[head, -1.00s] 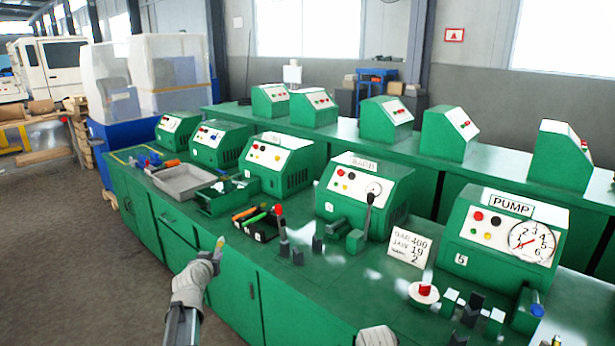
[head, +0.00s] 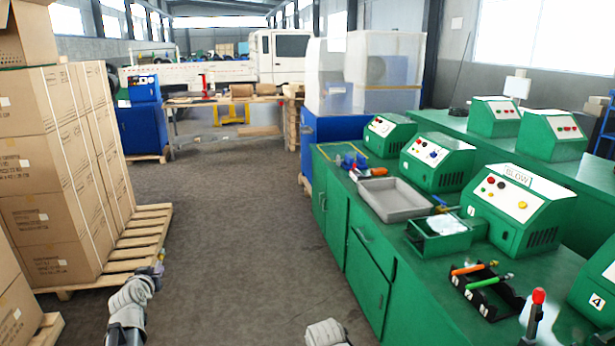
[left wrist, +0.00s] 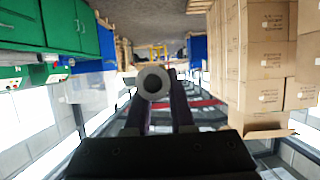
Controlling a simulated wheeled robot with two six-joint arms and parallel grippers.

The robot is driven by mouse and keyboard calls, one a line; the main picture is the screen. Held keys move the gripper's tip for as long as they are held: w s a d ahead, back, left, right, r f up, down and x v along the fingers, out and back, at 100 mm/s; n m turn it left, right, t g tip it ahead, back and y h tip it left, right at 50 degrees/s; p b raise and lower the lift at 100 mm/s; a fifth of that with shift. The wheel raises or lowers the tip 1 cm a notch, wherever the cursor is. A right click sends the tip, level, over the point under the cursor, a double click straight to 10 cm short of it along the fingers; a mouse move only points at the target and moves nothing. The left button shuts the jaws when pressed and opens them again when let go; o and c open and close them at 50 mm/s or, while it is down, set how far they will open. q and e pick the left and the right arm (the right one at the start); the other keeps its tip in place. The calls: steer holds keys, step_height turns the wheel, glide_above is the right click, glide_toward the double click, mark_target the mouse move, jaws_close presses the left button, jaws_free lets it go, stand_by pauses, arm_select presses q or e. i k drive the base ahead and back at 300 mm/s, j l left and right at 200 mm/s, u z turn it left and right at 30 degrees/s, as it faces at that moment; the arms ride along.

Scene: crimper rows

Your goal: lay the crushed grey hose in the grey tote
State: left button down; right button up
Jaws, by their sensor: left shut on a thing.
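The grey tote (head: 398,196) is a shallow open tray on the green bench, right of centre in the head view. It looks empty. My left gripper (head: 158,270) is low at the left in the head view, over the floor aisle and well apart from the tote. In the left wrist view my left gripper (left wrist: 160,112) is shut on a grey hose (left wrist: 153,83), whose round open end faces the camera. The rest of the hose is hidden, and I cannot see its crushed part. My right gripper is out of view; only part of that arm shows.
A green box with white cloth (head: 447,225) stands right of the tote. A black rack (head: 487,287) holds orange and green pieces. Stacked cartons (head: 60,170) on a pallet stand at the left. The aisle floor (head: 240,210) is clear.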

mark_target(392, 204)
steer(key=i+j+u, duration=0.15)
steer(key=i, duration=0.4)
steer(key=i+j+u, duration=0.15)
steer(key=i, duration=0.4)
steer(key=i+z, duration=0.3)
steer(key=z, duration=0.15)
steer(key=i+j+z, duration=0.2)
steer(key=z, duration=0.2)
steer(key=i+j+z, duration=0.3)
steer(key=z, duration=0.15)
steer(key=i+j+z, duration=0.25)
steer(key=z, duration=0.2)
steer(key=i+j+z, duration=0.1)
steer(key=j+z, duration=0.3)
steer(key=i+j+z, duration=0.1)
steer(key=j+z, duration=1.05)
steer(key=j, duration=0.3)
steer(key=k+l, duration=0.05)
